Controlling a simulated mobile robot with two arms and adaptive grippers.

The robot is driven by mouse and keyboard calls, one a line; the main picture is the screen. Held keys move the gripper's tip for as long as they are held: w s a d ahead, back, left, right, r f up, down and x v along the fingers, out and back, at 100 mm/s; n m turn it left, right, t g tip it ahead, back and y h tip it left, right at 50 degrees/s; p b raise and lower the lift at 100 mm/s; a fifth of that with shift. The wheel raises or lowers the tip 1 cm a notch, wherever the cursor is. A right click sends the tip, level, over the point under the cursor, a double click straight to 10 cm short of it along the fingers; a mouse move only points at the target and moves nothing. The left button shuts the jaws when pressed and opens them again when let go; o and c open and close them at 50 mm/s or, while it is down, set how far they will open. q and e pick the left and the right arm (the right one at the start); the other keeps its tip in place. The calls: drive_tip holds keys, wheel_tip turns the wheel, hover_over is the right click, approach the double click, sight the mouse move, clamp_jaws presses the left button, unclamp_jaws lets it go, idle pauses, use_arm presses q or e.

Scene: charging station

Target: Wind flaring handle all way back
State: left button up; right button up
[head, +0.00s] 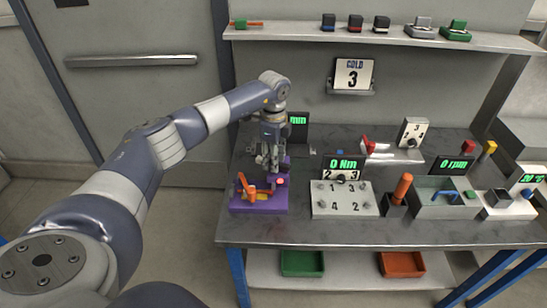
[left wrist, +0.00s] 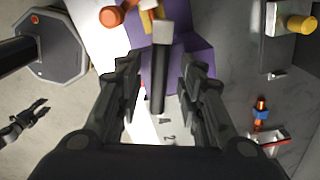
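The purple flaring device (head: 262,203) stands at the left front of the bench, with an orange lever (head: 246,186) on its left side. My left gripper (head: 268,163) points down over the back of this device. In the left wrist view my left gripper (left wrist: 160,90) has its fingers apart. A dark bar with a pale grey end (left wrist: 162,35) lies between them, with gaps visible on both sides; I cannot tell its depth. The purple body (left wrist: 197,60) shows behind the fingers. My right gripper (left wrist: 38,110) shows small at the left of the wrist view, with its fingers apart.
A numbered grey board (head: 343,203) stands close right of the purple device, with a "0 Nm" display (head: 343,163) behind it. An orange-handled tool (head: 402,187) and a grey tray (head: 428,205) stand further right. A shelf (head: 385,38) runs above the bench.

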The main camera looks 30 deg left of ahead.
use_arm(q)
wheel_tip(320, 180, up, 12)
idle(0.4)
